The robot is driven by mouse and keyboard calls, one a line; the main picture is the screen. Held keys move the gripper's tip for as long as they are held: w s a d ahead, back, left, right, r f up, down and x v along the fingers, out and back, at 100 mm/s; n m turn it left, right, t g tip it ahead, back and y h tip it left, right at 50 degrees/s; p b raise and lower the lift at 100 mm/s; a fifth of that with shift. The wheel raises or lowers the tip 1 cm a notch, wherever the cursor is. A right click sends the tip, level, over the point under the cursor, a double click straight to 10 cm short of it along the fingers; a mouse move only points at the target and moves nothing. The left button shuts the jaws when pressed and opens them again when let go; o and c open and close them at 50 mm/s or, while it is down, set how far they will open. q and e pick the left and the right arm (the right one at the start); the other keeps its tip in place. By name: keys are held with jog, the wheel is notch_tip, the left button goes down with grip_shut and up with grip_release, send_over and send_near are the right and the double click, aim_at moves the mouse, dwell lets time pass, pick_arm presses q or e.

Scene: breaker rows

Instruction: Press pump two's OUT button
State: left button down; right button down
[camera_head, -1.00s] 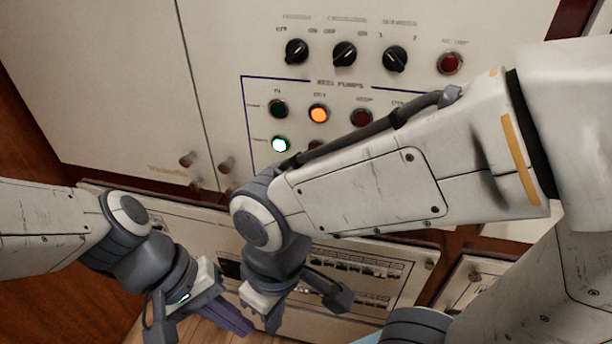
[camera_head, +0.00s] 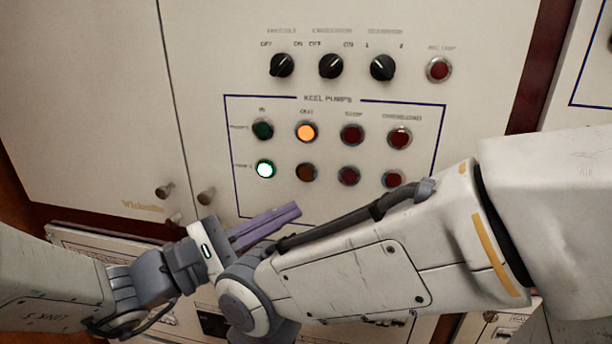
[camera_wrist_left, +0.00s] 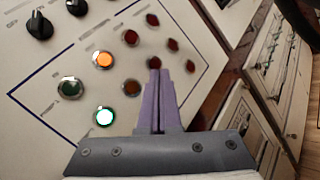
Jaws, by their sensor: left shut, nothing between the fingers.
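The keel pumps panel (camera_head: 330,200) has two rows of round buttons inside a blue outline. In the lower row, the second button (camera_head: 306,172), under the blurred OUT label, is dark amber and unlit; it also shows in the left wrist view (camera_wrist_left: 132,88). My left gripper (camera_head: 297,209) is shut and empty, its purple fingers pointing up and right, with the tips below that button in the head view. The fingers (camera_wrist_left: 160,74) also show in the left wrist view, to the right of the amber button. Contact cannot be told. My right gripper is out of view.
A lit green button (camera_head: 265,169) is left of the amber one and a lit orange button (camera_head: 306,132) above it. Red buttons (camera_head: 348,175) stand to the right. Black knobs (camera_head: 331,66) are higher up. My right forearm crosses the lower right, close to my left fingers.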

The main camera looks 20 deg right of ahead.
aim_at(306, 173)
pick_arm(q)
jog(key=shift+w+d+p, duration=0.2)
jog(key=shift+w+d, duration=0.65)
jog(key=shift+w, duration=0.35)
jog(key=shift+w+d+p, duration=0.2)
jog(key=shift+w+d, duration=0.6)
jog(key=shift+w, duration=0.45)
jog(key=shift+w+d+p, duration=0.2)
jog(key=shift+w+d, duration=0.65)
jog(key=shift+w, duration=0.35)
jog(key=shift+w, duration=0.15)
jog(key=shift+w+d+b, duration=0.1)
jog(key=shift+d+b, duration=0.05)
jog(key=shift+b, duration=0.15)
jog(key=shift+w, duration=0.1)
